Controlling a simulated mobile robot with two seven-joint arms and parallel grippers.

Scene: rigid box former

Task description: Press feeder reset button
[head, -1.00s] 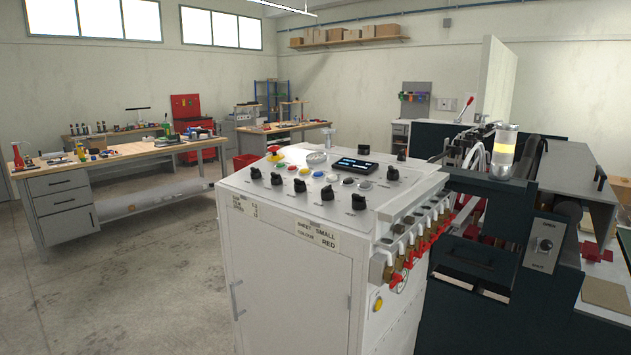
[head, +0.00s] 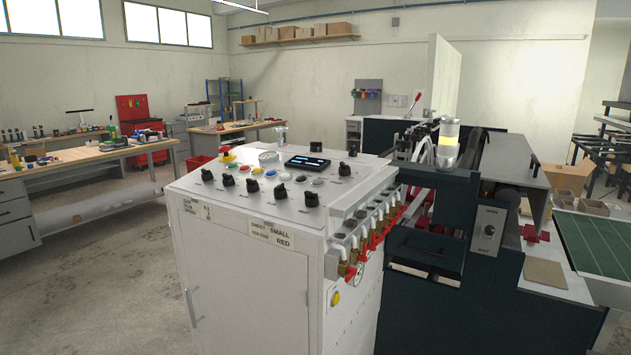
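A white cabinet (head: 245,270) fills the middle of the head view, with a sloped control panel (head: 230,205) on top. The panel carries several black knobs, a small lit display (head: 307,162) and a row of small coloured buttons, among them a red button (head: 243,168) and a blue button (head: 270,173). The labels are too small to read, so I cannot tell which one is the feeder reset button. Neither of my grippers is in view.
Brass valves with red handles (head: 352,272) stick out along the cabinet's right side. A green-topped table (head: 597,240) stands far right. Workbenches line the back left; floor (head: 110,290) at left is clear.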

